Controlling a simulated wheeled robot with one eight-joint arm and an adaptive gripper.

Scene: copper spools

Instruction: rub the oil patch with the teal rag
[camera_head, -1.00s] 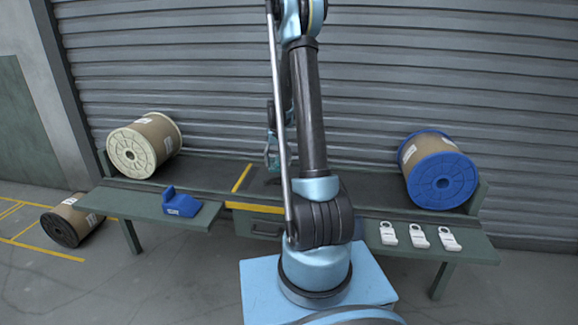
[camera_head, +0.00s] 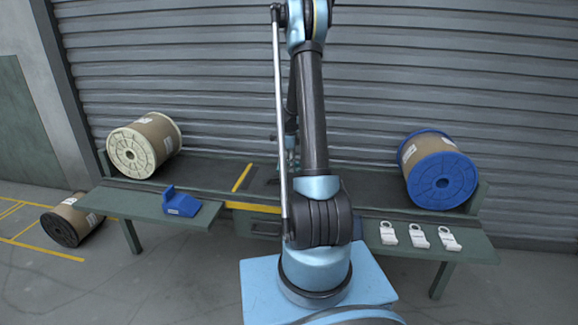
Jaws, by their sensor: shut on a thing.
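My gripper (camera_head: 289,160) is over the middle of the dark green bench (camera_head: 215,170), largely hidden behind my own arm. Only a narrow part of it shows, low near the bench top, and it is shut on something. The teal rag cannot be made out apart from the gripper. A dark patch (camera_head: 264,176) shows on the bench top just left of the gripper, right of a yellow line; I cannot tell for sure that it is the oil patch.
A cream-flanged spool (camera_head: 130,154) lies at the bench's left and a blue-flanged spool (camera_head: 442,182) at its right. A blue block (camera_head: 181,205) sits on the left front shelf. Three white tags (camera_head: 419,237) lie front right. A dark spool (camera_head: 60,229) lies on the floor.

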